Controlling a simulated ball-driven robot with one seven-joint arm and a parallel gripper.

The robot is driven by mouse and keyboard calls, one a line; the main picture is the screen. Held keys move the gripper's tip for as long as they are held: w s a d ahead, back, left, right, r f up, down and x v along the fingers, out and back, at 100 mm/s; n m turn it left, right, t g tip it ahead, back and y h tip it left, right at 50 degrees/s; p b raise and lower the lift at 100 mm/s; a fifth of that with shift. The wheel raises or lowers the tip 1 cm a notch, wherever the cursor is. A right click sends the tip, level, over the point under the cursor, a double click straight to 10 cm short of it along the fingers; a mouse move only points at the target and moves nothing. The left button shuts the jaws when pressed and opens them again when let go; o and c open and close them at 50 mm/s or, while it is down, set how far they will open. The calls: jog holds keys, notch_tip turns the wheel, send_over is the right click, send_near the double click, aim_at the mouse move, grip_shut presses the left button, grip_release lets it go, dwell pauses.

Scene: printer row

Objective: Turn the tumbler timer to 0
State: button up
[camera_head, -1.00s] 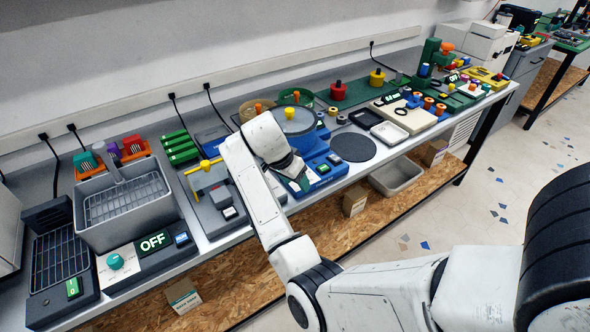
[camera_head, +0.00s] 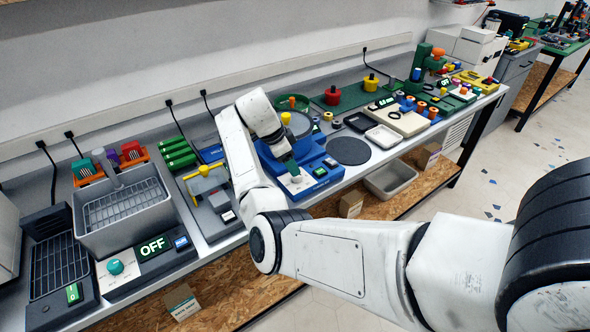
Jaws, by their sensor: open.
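The blue machine (camera_head: 311,184) in the middle of the bench, with a round grey top, looks like the tumbler. It has a small lit display (camera_head: 320,171) on its front, too small to read. My gripper (camera_head: 292,173) is over the left part of its front panel, pointing down. The gripper is open, with nothing seen between its fingers. I cannot tell whether the fingers touch the machine.
Left is a grey machine with a basket (camera_head: 124,203), a teal knob (camera_head: 115,266) and a display reading OFF (camera_head: 153,246). A grey device with a yellow clamp (camera_head: 205,171) stands just left of the tumbler. A dark round pad (camera_head: 348,150) lies to its right.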

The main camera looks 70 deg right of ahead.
jog(key=shift+x, duration=2.45)
jog(key=shift+p, duration=0.3)
jog(key=c, duration=1)
